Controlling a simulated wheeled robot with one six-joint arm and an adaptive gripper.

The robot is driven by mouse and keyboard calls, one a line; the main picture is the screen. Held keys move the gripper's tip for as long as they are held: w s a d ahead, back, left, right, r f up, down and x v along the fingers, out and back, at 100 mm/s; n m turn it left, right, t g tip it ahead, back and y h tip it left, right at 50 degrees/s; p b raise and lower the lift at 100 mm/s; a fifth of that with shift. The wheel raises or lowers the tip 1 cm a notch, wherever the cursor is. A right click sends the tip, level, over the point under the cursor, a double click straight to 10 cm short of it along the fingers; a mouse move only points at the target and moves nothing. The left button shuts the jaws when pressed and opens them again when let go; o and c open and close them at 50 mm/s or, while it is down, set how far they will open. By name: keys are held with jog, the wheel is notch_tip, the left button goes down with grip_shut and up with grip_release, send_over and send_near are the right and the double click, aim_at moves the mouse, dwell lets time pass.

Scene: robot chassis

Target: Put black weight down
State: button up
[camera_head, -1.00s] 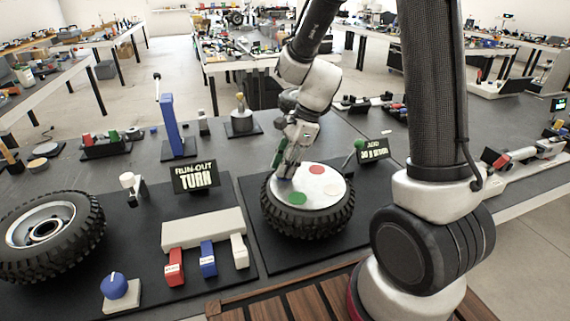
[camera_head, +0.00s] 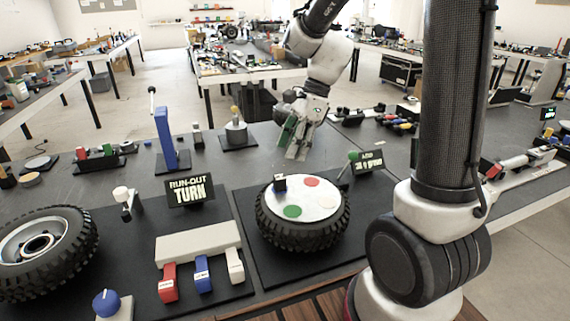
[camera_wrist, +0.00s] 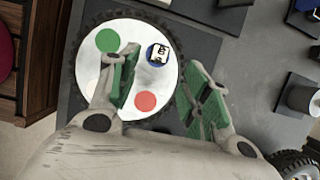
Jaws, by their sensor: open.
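The black weight (camera_head: 280,183) stands on the white disc (camera_head: 320,206) of the middle tyre, at the disc's back left. In the wrist view the weight (camera_wrist: 159,53) shows a white label on top and sits on a blue spot. Green, red and pale spots mark the rest of the disc. My gripper (camera_head: 296,152) is open and empty above and behind the tyre, apart from the weight. Its green-padded fingers also show in the wrist view (camera_wrist: 160,85), spread wide with nothing between them.
A second tyre (camera_head: 42,250) lies at the left. A "RUN-OUT TURN" sign (camera_head: 190,191), a white block (camera_head: 198,242) with red, blue and white tabs, and a blue knob (camera_head: 106,303) are near. A green-topped lever and another sign (camera_head: 368,161) stand right of the tyre.

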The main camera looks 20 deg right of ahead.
jog(key=s+d+r+n+t+h, duration=0.2)
jog(key=s+d+r+n, duration=0.2)
jog(key=s+n, duration=0.5)
jog(key=s+d+r+n+t+h, duration=0.2)
jog(key=s+d+r+n, duration=0.3)
jog(key=s+d+n, duration=0.2)
jog(key=s+n, duration=0.2)
jog(key=s, duration=0.1)
